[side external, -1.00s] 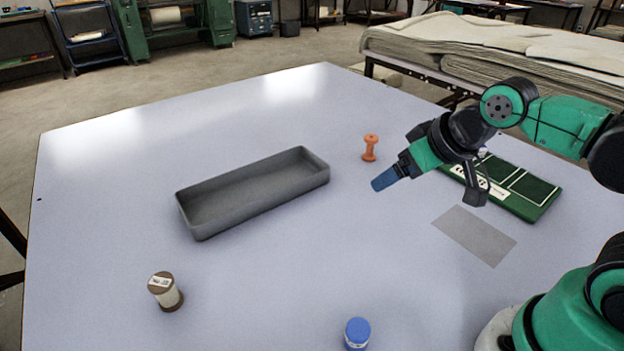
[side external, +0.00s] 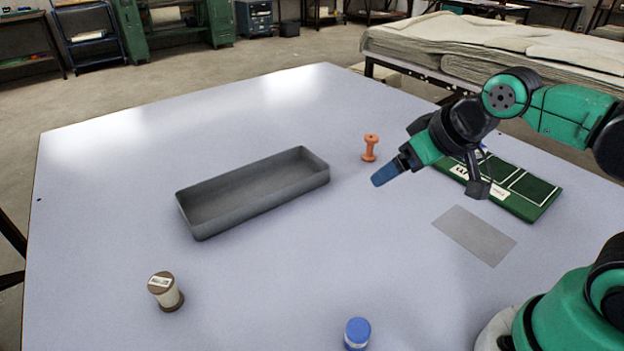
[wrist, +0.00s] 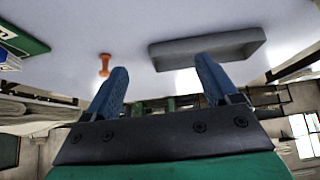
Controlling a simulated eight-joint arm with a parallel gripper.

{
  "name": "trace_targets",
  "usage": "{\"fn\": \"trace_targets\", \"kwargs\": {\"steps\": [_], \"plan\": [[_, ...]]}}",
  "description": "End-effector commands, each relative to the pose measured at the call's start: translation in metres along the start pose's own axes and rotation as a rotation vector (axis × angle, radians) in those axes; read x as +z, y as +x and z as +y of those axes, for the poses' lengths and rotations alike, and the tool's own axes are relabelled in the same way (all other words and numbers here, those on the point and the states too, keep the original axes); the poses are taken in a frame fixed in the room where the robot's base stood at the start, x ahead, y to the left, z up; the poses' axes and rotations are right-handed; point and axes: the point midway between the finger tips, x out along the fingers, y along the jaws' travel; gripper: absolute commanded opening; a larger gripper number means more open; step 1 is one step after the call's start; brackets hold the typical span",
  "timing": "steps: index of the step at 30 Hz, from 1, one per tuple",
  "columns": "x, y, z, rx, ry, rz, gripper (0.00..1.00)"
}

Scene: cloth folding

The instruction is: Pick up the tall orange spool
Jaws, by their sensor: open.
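The tall orange spool (side external: 370,148) stands upright on the table, just beyond the right end of the grey tray. It also shows in the wrist view (wrist: 105,65), left of the fingers and apart from them. My gripper (side external: 382,176) is above the table, in front of the spool and to its right in the side view. In the wrist view its two blue fingers (wrist: 162,85) are spread apart with nothing between them.
A grey tray (side external: 252,210) lies mid-table. A brown-ended spool (side external: 165,290) and a blue-capped item (side external: 357,333) stand near the front. A green board (side external: 525,195) and a flat grey sheet (side external: 474,235) lie on the right. The table's left side is clear.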

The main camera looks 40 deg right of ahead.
Motion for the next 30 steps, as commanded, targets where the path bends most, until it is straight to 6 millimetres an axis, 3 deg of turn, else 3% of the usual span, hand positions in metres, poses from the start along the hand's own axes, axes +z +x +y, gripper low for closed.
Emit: {"fn": "trace_targets", "kwargs": {"steps": [7,14,17,22,27,30], "plan": [[-0.025,-0.036,0.000,0.000,0.002,0.000,0.81],[-0.064,-0.018,0.011,-0.087,0.593,0.043,0.81],[-0.083,-0.009,0.020,-0.136,0.880,0.058,0.81],[-0.122,0.015,0.051,-0.269,1.520,0.082,0.81],[-0.156,0.045,0.108,-0.499,2.276,0.073,0.81],[-0.166,0.060,0.144,-0.667,2.663,0.037,0.81]]}}
